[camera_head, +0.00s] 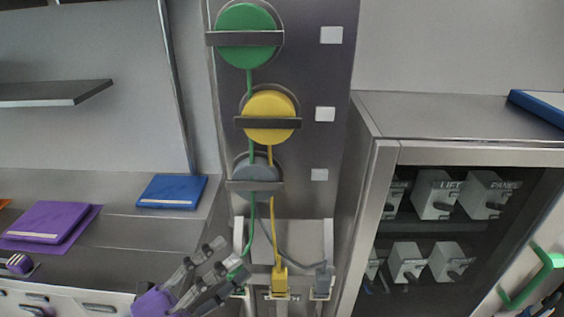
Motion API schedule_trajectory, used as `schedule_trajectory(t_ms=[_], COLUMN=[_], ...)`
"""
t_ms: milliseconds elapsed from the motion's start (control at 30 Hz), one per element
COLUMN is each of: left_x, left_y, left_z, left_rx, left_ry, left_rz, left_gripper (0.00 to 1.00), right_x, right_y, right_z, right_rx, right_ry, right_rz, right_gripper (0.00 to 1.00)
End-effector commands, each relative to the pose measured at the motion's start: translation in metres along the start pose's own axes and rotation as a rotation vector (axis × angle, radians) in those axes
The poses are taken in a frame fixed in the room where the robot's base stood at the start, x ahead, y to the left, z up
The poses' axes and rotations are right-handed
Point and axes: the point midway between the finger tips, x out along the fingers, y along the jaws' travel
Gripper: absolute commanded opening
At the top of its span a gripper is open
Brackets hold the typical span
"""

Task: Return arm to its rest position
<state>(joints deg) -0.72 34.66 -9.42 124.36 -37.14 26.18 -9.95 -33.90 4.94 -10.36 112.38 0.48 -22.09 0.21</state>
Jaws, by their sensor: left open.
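My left gripper (231,259) comes in at the bottom, left of centre. It is grey with a purple body, and its fingers point up and to the right. The fingers are apart with nothing seen between them. Its fingertips overlap the green connector (240,291) in the picture; I cannot tell whether they touch. At the bottom right corner a dark and blue part, which looks like my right gripper (545,306), is cut off by the frame edge. Its fingers cannot be made out.
A dark panel carries green (246,22), yellow (268,106) and grey reels with hanging cables. A yellow connector (279,281) and a grey one (322,281) stand beside the green one.

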Motion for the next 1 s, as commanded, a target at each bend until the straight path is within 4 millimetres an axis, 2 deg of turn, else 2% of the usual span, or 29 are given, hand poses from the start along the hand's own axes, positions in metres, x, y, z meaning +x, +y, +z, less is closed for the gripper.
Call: schedule_trajectory(t_ms=[33,100,167,200,267,333,400,500,600,700,800,1000], left_x=[-0.021,-0.055,-0.087,-0.110,-0.143,-0.181,-0.214,-0.251,-0.274,-0.287,-0.292,-0.293], left_y=[0.016,0.049,0.080,0.102,0.134,0.171,0.204,0.243,0.268,0.282,0.288,0.289], left_z=[0.025,0.051,0.064,0.067,0.067,0.056,0.039,0.009,-0.017,-0.034,-0.042,-0.042], left_rx=[-0.165,-0.363,-0.517,-0.612,-0.749,-0.900,-1.038,-1.200,-1.315,-1.382,-1.409,-1.409], left_ry=[-0.186,-0.403,-0.570,-0.675,-0.821,-0.979,-1.118,-1.278,-1.385,-1.447,-1.470,-1.472], left_rz=[-0.016,-0.022,-0.024,-0.022,-0.020,-0.017,-0.014,-0.007,-0.002,0.003,0.004,0.007], left_gripper=[0.48,0.48,0.48,0.48,0.48,0.48,0.48,0.48,0.48,0.48,0.48,0.48], right_x=[-0.004,-0.006,-0.008,-0.009,-0.010,-0.012,-0.014,-0.016,-0.018,-0.018,-0.018,-0.018], right_y=[0.000,0.001,0.001,0.001,0.002,0.002,0.002,0.002,0.001,0.001,0.001,0.000], right_z=[-0.012,-0.017,-0.022,-0.026,-0.032,-0.038,-0.044,-0.050,-0.054,-0.055,-0.055,-0.054], right_rx=[-0.001,-0.002,-0.002,-0.003,-0.004,-0.004,-0.004,-0.003,-0.003,-0.003,-0.003,-0.001], right_ry=[0.015,0.022,0.029,0.034,0.042,0.052,0.061,0.070,0.075,0.077,0.077,0.075], right_rz=[0.000,0.000,0.000,0.000,0.000,0.000,0.000,0.000,0.000,-0.001,-0.001,-0.002], right_gripper=[0.58,0.58,0.58,0.58,0.58,0.58,0.58,0.58,0.58,0.58,0.58,0.58])
